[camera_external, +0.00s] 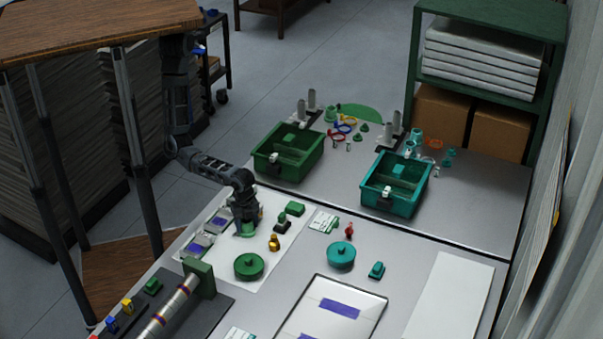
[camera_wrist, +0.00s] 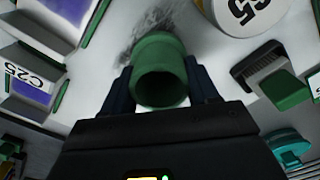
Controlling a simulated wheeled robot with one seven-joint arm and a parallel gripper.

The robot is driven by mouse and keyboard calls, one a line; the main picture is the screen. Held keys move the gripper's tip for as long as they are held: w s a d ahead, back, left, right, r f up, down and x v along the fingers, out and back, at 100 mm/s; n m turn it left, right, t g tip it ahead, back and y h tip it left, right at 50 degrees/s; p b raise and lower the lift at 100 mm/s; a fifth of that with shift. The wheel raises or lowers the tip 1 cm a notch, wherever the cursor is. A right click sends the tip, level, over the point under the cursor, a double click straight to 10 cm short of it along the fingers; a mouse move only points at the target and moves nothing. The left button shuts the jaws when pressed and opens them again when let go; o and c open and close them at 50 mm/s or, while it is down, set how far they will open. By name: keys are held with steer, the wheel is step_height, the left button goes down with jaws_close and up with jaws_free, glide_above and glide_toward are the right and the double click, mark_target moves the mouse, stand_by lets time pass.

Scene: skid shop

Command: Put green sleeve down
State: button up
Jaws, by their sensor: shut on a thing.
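The green sleeve (camera_wrist: 160,72) is a short hollow cylinder between my gripper's two dark fingers in the wrist view, with its open end facing the camera. My gripper (camera_wrist: 160,90) is shut on it. In the external view my gripper (camera_external: 246,222) points down over the white sheet (camera_external: 290,262) on the table, and a bit of the green sleeve (camera_external: 246,231) shows below the fingers. The sleeve is at or very close to the sheet; I cannot tell whether it touches.
A round green piece (camera_external: 249,266), a brass weight (camera_external: 274,243) and a green-handled brush (camera_external: 283,224) stand close by. Small purple-marked boxes (camera_external: 203,240) lie to the left. A green bin (camera_external: 288,172) and a teal bin (camera_external: 395,205) stand behind.

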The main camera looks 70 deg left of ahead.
steer(key=o, duration=1)
steer(key=shift+o, duration=0.2)
step_height(320, 180, up, 12)
steer(key=shift+r+p, duration=0.1)
steer(key=shift+p, duration=0.45)
